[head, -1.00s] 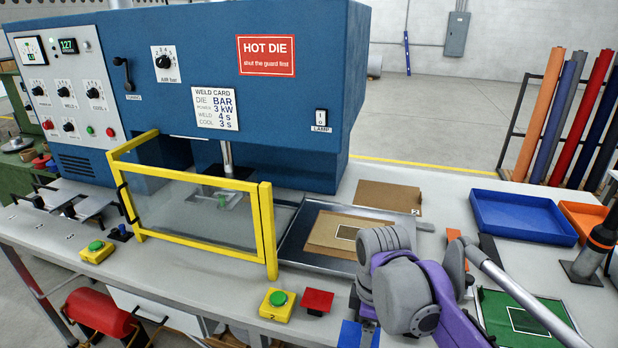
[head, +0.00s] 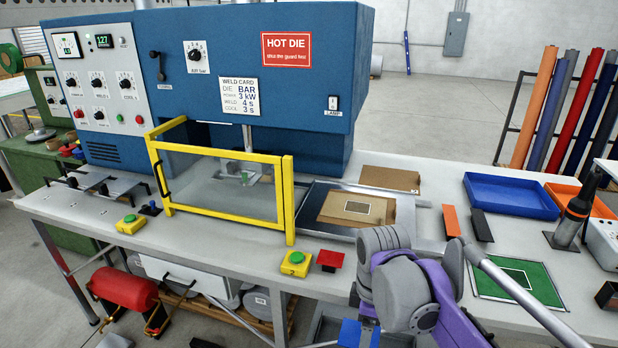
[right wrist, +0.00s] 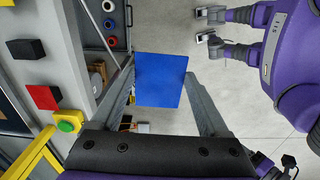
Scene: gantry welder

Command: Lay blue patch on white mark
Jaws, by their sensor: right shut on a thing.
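My right gripper (right wrist: 160,72) is shut on the blue patch (right wrist: 159,88), a flat, roughly square sheet held between its fingertips. In the head view the patch (head: 349,333) shows only in part at the bottom edge, below my purple and grey arm, in front of the bench. A white rectangular outline (head: 518,278) lies on a green sheet (head: 545,287) at the bench's right front. Another pale outline (head: 357,208) is on a brown board (head: 335,212) near the welder. The patch is apart from both. My left gripper is not in view.
The blue welder (head: 290,100) has a yellow guard frame (head: 288,200). An orange block (head: 451,221), a dark block (head: 482,226) and a blue tray (head: 515,210) stand right.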

